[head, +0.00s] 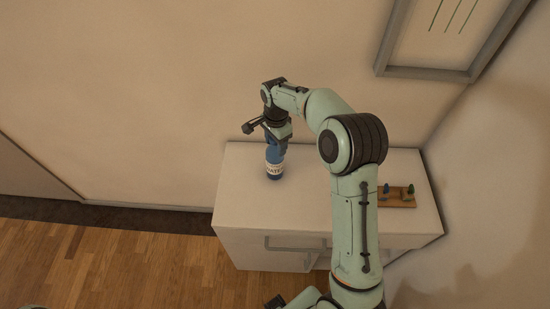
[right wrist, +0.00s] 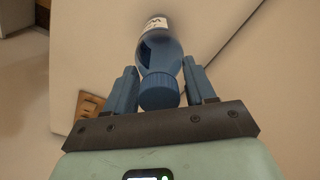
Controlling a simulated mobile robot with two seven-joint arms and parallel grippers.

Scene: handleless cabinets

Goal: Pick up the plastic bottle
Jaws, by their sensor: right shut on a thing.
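The plastic bottle (head: 274,166) is blue with a white label and stands upright on the white cabinet top, near its left end. My right gripper (head: 274,143) is above it, pointing down, with its fingers around the bottle's upper part. In the right wrist view the bottle (right wrist: 160,62) lies between the two fingers of my right gripper (right wrist: 160,85), cap toward the palm. The gripper is shut on the bottle. Whether the bottle's base touches the cabinet top is hard to tell. My left gripper is not in view.
The white cabinet (head: 235,200) stands against the wall. A small wooden board (head: 397,199) with coloured pegs lies on its right side; part of it shows in the right wrist view (right wrist: 90,105). A picture frame (head: 425,72) hangs at upper right. Wooden floor (head: 120,265) is clear at left.

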